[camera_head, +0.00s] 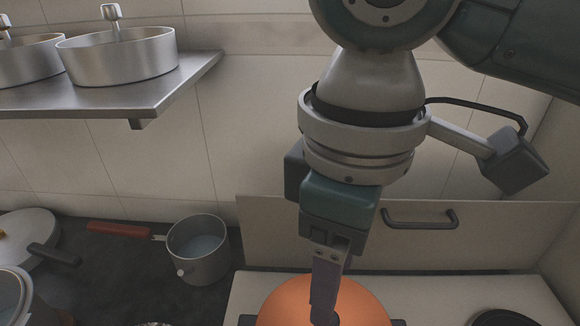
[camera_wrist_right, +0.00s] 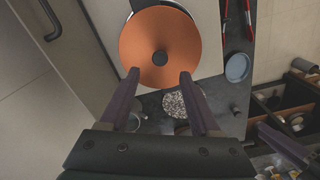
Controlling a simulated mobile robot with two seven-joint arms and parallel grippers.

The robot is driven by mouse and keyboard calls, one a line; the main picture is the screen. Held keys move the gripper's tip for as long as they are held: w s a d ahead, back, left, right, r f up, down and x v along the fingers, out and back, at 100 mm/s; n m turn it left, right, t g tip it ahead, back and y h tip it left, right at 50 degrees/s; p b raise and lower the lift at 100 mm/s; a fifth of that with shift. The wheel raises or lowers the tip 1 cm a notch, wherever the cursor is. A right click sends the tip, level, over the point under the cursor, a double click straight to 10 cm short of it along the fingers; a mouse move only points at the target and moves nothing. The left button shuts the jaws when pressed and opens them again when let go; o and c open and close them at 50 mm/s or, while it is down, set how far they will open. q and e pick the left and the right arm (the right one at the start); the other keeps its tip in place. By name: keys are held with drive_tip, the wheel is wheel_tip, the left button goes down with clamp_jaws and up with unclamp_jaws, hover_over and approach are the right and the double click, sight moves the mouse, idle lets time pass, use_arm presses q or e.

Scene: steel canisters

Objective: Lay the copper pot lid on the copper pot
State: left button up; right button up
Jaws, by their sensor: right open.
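The copper pot lid (camera_head: 282,306) is an orange disc at the bottom of the head view; it also shows from above in the wrist view (camera_wrist_right: 140,40), with a dark round knob (camera_wrist_right: 160,58). It appears to lie over the copper pot, whose dark side handle (camera_head: 399,322) sticks out beside it. The pot's body is mostly hidden, so I cannot tell how squarely the lid sits. My right gripper (camera_head: 324,317) points down over the lid's middle. In the wrist view its fingers (camera_wrist_right: 158,77) are apart, close to the knob, with nothing held.
A saucepan (camera_head: 199,255) with a red handle stands left on the dark counter. A steel shelf (camera_head: 190,88) with large pans hangs above left. A dark round thing (camera_head: 502,317) lies at bottom right. A pale panel with a handle (camera_head: 420,218) stands behind the lid.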

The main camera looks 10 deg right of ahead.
wheel_tip(320, 180, up, 6)
drive_tip(key=f, duration=0.1)
drive_tip(key=s+a+f+m+t+y, duration=0.2)
drive_tip(key=s+a+f+y, duration=0.2)
drive_tip(key=s+a, duration=0.1)
drive_tip(key=s+d+f+m+h, duration=0.2)
drive_tip(key=s+d+m, duration=0.1)
drive_tip(key=d, duration=0.4)
drive_tip(key=s+d+f+m+t+h, duration=0.1)
drive_tip(key=s+d+f+m, duration=0.2)
drive_tip(key=d, duration=0.4)
drive_tip(key=shift+s+d+f+t+h, duration=0.2)
drive_tip(key=shift+s+f+t+h, duration=0.15)
drive_tip(key=shift+s, duration=0.25)
